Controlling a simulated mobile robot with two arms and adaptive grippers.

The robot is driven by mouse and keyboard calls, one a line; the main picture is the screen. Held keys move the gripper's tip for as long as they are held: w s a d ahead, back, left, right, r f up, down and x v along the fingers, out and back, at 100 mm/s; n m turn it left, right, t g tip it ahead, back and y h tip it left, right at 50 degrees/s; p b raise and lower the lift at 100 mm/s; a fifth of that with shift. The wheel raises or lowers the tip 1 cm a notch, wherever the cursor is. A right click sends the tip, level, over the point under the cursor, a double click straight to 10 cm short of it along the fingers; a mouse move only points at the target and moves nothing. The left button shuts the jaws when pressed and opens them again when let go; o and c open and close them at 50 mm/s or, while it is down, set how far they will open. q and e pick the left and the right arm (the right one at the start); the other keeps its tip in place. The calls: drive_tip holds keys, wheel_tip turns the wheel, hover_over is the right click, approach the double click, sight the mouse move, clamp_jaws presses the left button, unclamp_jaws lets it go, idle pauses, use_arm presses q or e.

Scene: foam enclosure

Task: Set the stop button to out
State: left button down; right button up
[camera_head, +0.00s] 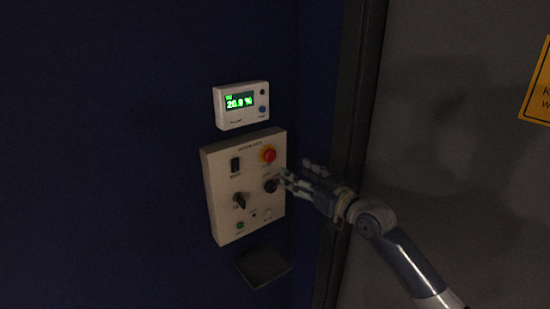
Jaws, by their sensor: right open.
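My right gripper (282,182) is open and empty. Its fingers point left, just below and right of the red button, close to the black knob (270,186). I cannot tell whether a finger touches the panel. My left gripper is not in view.
A white meter (241,105) with a green display hangs above the panel. The panel also has a black rocker switch (235,165), a black selector (240,201) and a green button (240,226). A dark ledge (262,267) juts out below. A grey door stands at right.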

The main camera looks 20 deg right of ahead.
sight(272, 157)
drive_tip(key=p+x, duration=0.2)
drive_tip(key=x, duration=0.7)
drive_tip(key=shift+w, duration=0.25)
drive_tip(key=shift+w+a+f, duration=0.15)
drive_tip(key=shift+w+a, duration=0.15)
drive_tip(key=shift+w, duration=0.3)
